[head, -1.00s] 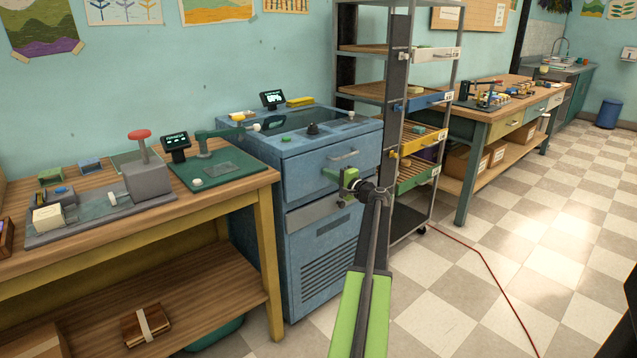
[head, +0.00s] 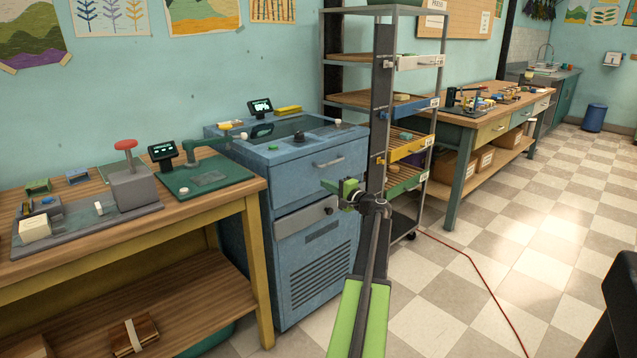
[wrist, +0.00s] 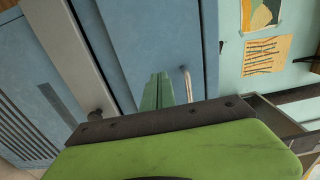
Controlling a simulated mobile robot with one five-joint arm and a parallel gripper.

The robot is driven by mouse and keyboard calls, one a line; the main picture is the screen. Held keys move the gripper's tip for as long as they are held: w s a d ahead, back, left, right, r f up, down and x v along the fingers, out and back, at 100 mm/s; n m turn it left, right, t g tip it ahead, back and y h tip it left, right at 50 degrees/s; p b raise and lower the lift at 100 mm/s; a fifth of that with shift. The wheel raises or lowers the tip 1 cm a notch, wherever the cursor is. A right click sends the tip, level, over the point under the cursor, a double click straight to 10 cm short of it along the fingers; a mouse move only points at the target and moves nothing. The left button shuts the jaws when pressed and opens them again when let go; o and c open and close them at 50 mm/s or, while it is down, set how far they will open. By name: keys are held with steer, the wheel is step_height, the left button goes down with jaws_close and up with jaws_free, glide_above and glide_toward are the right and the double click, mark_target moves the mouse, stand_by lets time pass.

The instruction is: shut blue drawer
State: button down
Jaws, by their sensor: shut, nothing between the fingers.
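The blue cabinet (head: 320,255) stands left of the rack. I cannot tell whether this front sits flush. The rack also has a blue-fronted tray (head: 415,108); how far it sticks out is unclear. My gripper (head: 328,186) is shut and empty, in front of the cabinet's right side. In the wrist view, the shut green fingers (wrist: 157,92) point at the blue front, left of the handle (wrist: 187,84); contact cannot be judged.
The rack (head: 441,45) holds white, yellow and green tray fronts close beside my arm. A wooden bench (head: 150,236) with a press and a screen stands left. Another bench (head: 487,118) is behind at right. A red cable (head: 474,268) lies on the otherwise open checkered floor.

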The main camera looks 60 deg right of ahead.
steer(key=v, duration=0.7)
steer(key=shift+s+a+f, duration=0.2)
steer(key=shift+s+a, duration=0.1)
